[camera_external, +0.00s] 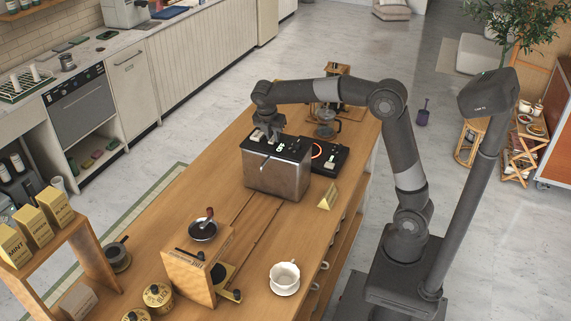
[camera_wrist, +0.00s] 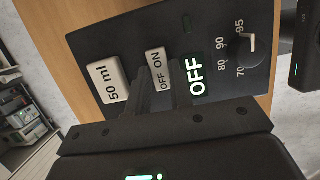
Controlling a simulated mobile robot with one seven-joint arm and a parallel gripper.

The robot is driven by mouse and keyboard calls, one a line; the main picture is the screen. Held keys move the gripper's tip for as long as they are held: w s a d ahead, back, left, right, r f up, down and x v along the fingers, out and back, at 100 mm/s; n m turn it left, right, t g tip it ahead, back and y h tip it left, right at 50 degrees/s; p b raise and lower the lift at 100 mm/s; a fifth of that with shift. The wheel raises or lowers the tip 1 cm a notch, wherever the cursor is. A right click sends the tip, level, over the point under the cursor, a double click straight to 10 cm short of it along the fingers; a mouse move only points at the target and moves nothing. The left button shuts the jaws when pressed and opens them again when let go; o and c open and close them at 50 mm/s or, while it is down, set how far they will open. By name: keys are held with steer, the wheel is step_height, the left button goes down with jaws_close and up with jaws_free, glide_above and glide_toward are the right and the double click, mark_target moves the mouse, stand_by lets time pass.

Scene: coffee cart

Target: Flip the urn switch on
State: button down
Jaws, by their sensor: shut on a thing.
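The urn (camera_external: 277,175) is a metal box with a black top panel, standing on the wooden cart. In the wrist view its black control panel (camera_wrist: 120,32) carries a white OFF/ON switch (camera_wrist: 158,62), a "50 ml" button (camera_wrist: 108,82), a lit display (camera_wrist: 196,75) reading OFF and a temperature knob (camera_wrist: 243,46). My gripper (camera_external: 270,137) points down at the left part of the urn's top. In the wrist view its narrow fingers (camera_wrist: 161,90) reach the switch and are shut on it. They partly cover the switch's lower edge, so its tilt is unclear.
A wooden grinder box (camera_external: 190,270), a white cup (camera_external: 284,275) and a gold sign (camera_external: 328,197) stand nearer. The cart top left of the urn is clear.

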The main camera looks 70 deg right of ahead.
mark_target(273, 140)
steer(key=shift+d+y, duration=0.35)
steer(key=shift+y, duration=0.85)
steer(key=c, duration=1.3)
jaws_free()
steer(key=r, duration=1)
steer(key=shift+a+r, duration=0.35)
steer(key=shift+r, duration=0.05)
